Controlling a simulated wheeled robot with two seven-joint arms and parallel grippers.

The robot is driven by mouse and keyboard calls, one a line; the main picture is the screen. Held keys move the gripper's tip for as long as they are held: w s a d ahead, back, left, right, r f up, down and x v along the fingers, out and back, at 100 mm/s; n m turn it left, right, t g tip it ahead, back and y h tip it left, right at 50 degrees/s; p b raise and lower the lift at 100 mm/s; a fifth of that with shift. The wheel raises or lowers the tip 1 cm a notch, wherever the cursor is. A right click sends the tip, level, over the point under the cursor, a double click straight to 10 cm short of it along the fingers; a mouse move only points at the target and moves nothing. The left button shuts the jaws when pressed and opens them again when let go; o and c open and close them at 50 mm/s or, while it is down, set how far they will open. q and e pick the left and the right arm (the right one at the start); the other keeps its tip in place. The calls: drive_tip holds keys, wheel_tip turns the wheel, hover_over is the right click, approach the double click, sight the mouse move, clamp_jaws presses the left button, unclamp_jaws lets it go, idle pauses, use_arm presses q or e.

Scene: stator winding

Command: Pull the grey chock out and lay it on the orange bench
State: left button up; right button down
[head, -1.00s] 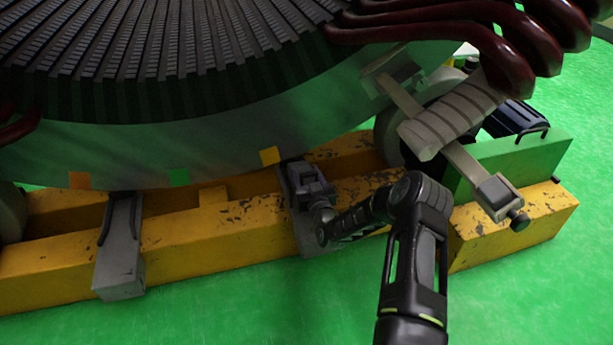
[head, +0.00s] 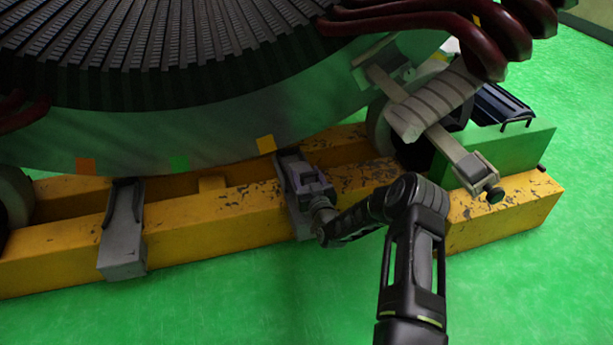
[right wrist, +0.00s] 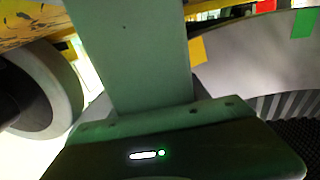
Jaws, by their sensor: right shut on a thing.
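A grey chock (head: 302,223) sits across the yellow beam under the big stator ring, right of the middle in the head view. My right gripper (head: 309,184) is at its upper part and shut on it. The gripper's fingers are hard to make out against the grey. In the right wrist view a broad greenish-grey piece, seemingly the chock (right wrist: 130,55), rises from the gripper's dark body. A second grey chock (head: 123,235) stands on the beam at the left, untouched. My left gripper is not in view. I see no orange bench in these frames.
The stator ring (head: 205,150) hangs close above the yellow beam (head: 205,238), with coloured markers on its side. A roller (right wrist: 45,92) is near the gripper in the right wrist view. Green floor (head: 230,305) in front is clear.

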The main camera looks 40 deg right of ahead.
drive_tip(key=shift+c, duration=2.2)
unclamp_jaws()
drive_tip(key=shift+s+a+r+p, duration=0.1)
drive_tip(key=shift+s+a+p, duration=0.1)
drive_tip(key=shift+s+p, duration=0.3)
drive_tip(key=p+v, duration=0.2)
drive_tip(key=v, duration=0.4)
drive_tip(key=shift+s+a, duration=0.1)
drive_tip(key=shift+s, duration=0.25)
drive_tip(key=shift+c, duration=0.4)
